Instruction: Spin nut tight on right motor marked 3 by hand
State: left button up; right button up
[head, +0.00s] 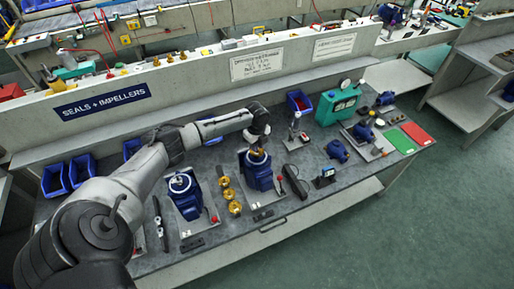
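Two blue motors stand upright on the grey bench: the left motor (186,199) and the right motor (259,175). My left arm reaches in from the left, and my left gripper (257,147) points down directly over the top of the right motor. A small brass-coloured part (257,156) shows at the right motor's top, just under the gripper. The fingers are too small and partly hidden, so I cannot tell whether they are open or shut. The nut and the number 3 cannot be made out. My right gripper is not in view.
Several brass impellers (234,208) lie between the motors. A dark elongated tool (295,180) lies right of the right motor. Blue bins (300,103) and a green case (338,103) stand behind. Red and green mats (417,134) lie at the right end of the bench.

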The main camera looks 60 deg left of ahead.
pick_arm(q)
grip_shut()
jog(key=m, duration=0.5)
jog(key=shift+m+b, duration=0.35)
jog(key=shift+m, duration=0.65)
jog(key=m, duration=0.2)
jog(key=shift+f+m, duration=0.1)
jog(key=shift+m, duration=0.3)
jog(key=m+b, duration=0.1)
jog(key=m, duration=0.3)
